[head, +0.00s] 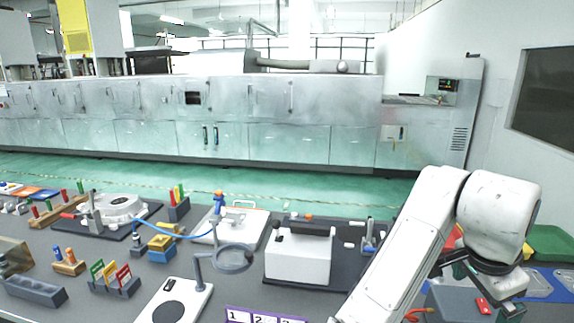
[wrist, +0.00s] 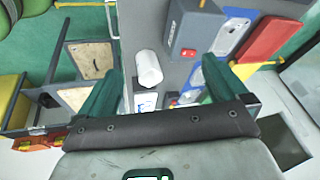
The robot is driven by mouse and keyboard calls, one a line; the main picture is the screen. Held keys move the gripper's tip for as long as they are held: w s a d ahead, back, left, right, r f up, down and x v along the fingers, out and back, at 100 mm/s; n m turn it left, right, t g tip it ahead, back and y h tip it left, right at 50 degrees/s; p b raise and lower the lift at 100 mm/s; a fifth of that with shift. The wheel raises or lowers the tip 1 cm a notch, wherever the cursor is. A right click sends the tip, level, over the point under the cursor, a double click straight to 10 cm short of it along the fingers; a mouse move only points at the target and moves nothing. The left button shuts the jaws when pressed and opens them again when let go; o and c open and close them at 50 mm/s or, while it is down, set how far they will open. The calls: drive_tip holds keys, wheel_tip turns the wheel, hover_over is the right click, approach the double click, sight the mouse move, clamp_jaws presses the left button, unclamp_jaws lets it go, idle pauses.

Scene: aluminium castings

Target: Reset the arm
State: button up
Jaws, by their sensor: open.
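My white arm (head: 410,235) rises from the bottom edge at the right of the head view, bends at the top and hangs down over the right end of the bench. My gripper (head: 490,288) points downward there, partly cut off by the frame edge. In the wrist view my gripper (wrist: 162,85) has its two green fingers wide apart, with nothing held between them. A white cylinder (wrist: 148,68) and the dark bench top show beyond the gap. The gripper looks apart from the things below it.
A grey box with a red button (wrist: 190,28) lies close beyond the fingers, with blue trays (wrist: 232,35) and a red bin (wrist: 272,38) beside it. A white block fixture (head: 298,255) and a ring stand (head: 232,262) stand left of my arm. Floor shows past the bench edge.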

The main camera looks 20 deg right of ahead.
wheel_tip(320, 180, down, 15)
drive_tip(key=a+n+t+h, duration=0.1)
drive_tip(key=a+n+t, duration=0.1)
drive_tip(key=n, duration=1.1)
drive_tip(key=s+a+f+n+g+y, duration=0.1)
drive_tip(key=s+a+f+n+y, duration=0.4)
drive_tip(key=s+a+f, duration=0.8)
drive_tip(key=a+f+n, duration=0.3)
drive_tip(key=shift+s+g, duration=0.3)
drive_tip(key=shift+s, duration=0.1)
drive_tip(key=shift+d, duration=0.1)
